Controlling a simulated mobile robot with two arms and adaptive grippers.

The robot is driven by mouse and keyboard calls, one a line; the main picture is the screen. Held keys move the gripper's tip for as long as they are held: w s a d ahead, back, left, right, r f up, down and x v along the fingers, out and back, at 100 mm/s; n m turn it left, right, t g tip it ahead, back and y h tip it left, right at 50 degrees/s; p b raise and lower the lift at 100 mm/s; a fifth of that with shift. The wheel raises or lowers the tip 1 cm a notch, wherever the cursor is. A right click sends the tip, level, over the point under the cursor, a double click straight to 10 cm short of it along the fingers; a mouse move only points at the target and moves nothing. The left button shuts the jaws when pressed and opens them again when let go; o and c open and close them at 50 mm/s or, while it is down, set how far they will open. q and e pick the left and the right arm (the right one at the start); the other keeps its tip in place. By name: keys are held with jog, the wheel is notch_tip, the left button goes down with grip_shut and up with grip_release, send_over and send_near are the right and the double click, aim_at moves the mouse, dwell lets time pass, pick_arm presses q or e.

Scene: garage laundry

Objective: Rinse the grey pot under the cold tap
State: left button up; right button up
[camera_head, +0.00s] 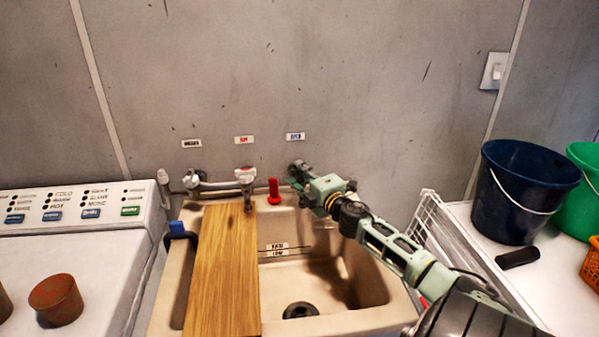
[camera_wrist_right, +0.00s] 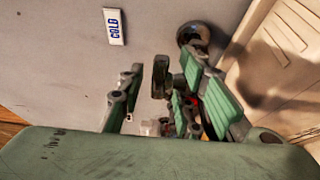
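No grey pot can be made out in either view. The cold tap (camera_head: 297,166) is on the wall below the blue-lettered label (camera_head: 295,136), largely hidden behind my right gripper (camera_head: 307,187). In the right wrist view, my right gripper (camera_wrist_right: 162,68) has its green-padded fingers apart, with a dark tap lever (camera_wrist_right: 160,76) showing between them. Whether a finger touches the lever I cannot tell. The beige sink (camera_head: 372,284) is below, its basin empty around the dark drain (camera_head: 300,310). My left gripper is not in view.
A wooden board (camera_head: 222,270) spans the sink's left part. A red-labelled tap (camera_head: 246,176) and a red object (camera_head: 274,192) are left of my gripper. A washing machine (camera_head: 95,262) with brown pots (camera_head: 57,300) stands left. Buckets (camera_head: 515,195) stand on the right surface.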

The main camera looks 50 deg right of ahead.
jog(key=shift+w+d, duration=0.1)
jog(key=shift+w, duration=0.5)
jog(key=c, duration=0.3)
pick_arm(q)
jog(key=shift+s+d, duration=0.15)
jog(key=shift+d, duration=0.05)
pick_arm(e)
grip_shut()
